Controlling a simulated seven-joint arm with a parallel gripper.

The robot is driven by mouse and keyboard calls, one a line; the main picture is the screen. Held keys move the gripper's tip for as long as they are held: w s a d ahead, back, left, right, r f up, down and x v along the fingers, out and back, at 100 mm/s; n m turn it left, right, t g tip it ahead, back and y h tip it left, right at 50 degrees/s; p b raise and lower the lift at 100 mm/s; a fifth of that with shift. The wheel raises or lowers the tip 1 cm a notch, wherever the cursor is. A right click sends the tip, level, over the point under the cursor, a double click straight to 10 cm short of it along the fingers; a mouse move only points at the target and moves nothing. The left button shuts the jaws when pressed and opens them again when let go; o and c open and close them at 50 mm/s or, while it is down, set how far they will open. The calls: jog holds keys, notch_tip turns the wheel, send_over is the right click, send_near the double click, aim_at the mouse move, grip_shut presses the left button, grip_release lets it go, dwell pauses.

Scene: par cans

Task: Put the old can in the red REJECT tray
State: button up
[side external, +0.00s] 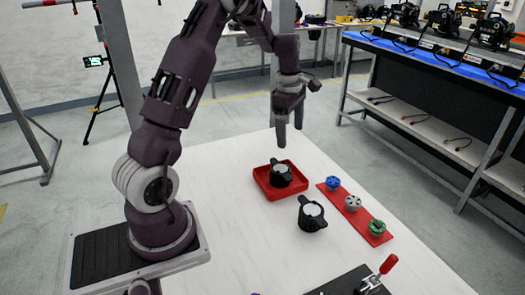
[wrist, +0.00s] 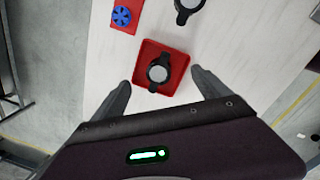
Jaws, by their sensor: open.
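A black can with a pale round top (side external: 281,174) stands in the red tray (side external: 261,176); the can (wrist: 158,73) and tray (wrist: 150,47) also show in the wrist view. A second, similar black can (side external: 312,214) stands on the white table just outside the tray; it is partly cut off at the top of the wrist view (wrist: 188,5). I cannot tell from their looks which can is the old one. My gripper (side external: 290,138) is open and empty, pointing down above the tray. In the wrist view its fingers (wrist: 160,82) are apart, one on each side of the tray.
A red strip (side external: 377,229) with blue, grey and green round pieces lies right of the cans. A black plate (side external: 345,283) with a red-handled clamp (side external: 387,266) sits at the front. The table left of the tray is clear.

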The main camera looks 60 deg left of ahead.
jog(key=s+d+r+m+t, duration=0.2)
jog(key=s+d+r+m, duration=0.3)
jog(key=d+r+m, duration=0.5)
jog(key=s+d+r+m+t, duration=0.1)
jog(key=s+d+r+m, duration=0.1)
jog(key=s+d+m, duration=0.5)
jog(key=s+d+r+m+t, duration=0.1)
jog(key=s+d+m, duration=0.6)
jog(key=s, duration=0.5)
jog(key=shift+s+r+m+t, duration=0.2)
jog(key=shift+r+m+t, duration=0.1)
jog(key=shift+r+t, duration=0.1)
